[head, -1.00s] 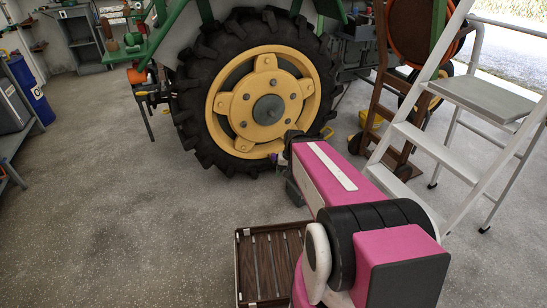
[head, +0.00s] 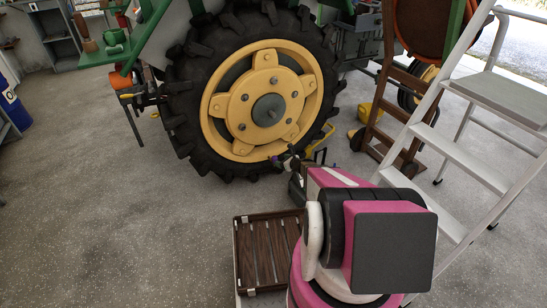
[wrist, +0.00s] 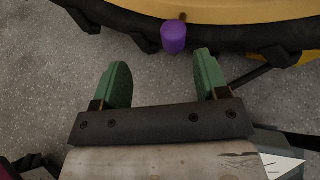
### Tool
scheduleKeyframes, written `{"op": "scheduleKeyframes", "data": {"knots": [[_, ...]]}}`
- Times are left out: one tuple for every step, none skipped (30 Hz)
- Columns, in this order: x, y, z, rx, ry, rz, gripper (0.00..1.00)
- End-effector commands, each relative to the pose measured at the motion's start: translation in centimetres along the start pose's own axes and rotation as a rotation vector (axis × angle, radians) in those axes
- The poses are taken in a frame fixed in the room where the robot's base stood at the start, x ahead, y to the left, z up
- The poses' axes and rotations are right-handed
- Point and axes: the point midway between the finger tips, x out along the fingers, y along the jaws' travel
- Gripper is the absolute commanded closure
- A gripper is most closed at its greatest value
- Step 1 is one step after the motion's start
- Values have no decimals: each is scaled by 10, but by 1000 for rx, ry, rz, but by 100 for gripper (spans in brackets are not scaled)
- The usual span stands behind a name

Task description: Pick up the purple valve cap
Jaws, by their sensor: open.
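The purple valve cap (wrist: 174,37) shows in the wrist view as a small cylinder on a short brown stem at the yellow wheel rim. It also shows as a small purple spot in the head view (head: 274,159), at the lower edge of the tractor wheel (head: 268,105). My gripper (wrist: 163,65) is open and empty. Its two green fingers point toward the wheel, and the cap appears beyond the fingertips, between their lines and nearer the right finger. No touch shows. In the head view my gripper (head: 291,160) is small and partly hidden by my pink arm.
A brown slatted crate (head: 238,262) stands on the floor left of my arm. A white stepladder (head: 462,152) and a brown hand truck (head: 388,110) stand to the right. A yellow object (head: 371,112) lies near the hand truck. The floor at left is clear.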

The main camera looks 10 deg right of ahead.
Motion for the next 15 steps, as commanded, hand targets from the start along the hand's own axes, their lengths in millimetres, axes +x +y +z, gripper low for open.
{"op": "scheduleKeyframes", "data": {"knots": [[3, -5, -7, 34, -4, -16, 32], [4, -7, -9, 50, -7, -23, 32], [5, -8, -10, 65, -9, -29, 32], [6, -9, -11, 71, -10, -31, 32], [8, -9, -11, 74, -11, -32, 32], [11, -9, -11, 75, -12, -33, 32], [14, -9, -11, 75, -12, -32, 32], [17, -10, -11, 74, -12, -32, 32], [23, -10, -11, 73, -12, -32, 32], [27, -10, -11, 73, -12, -32, 32], [32, -11, -11, 73, -12, -32, 32], [38, -11, -11, 72, -12, -32, 32], [43, -11, -11, 72, -12, -32, 32], [48, -11, -11, 71, -12, -31, 32], [53, -11, -11, 71, -12, -31, 32]]}}
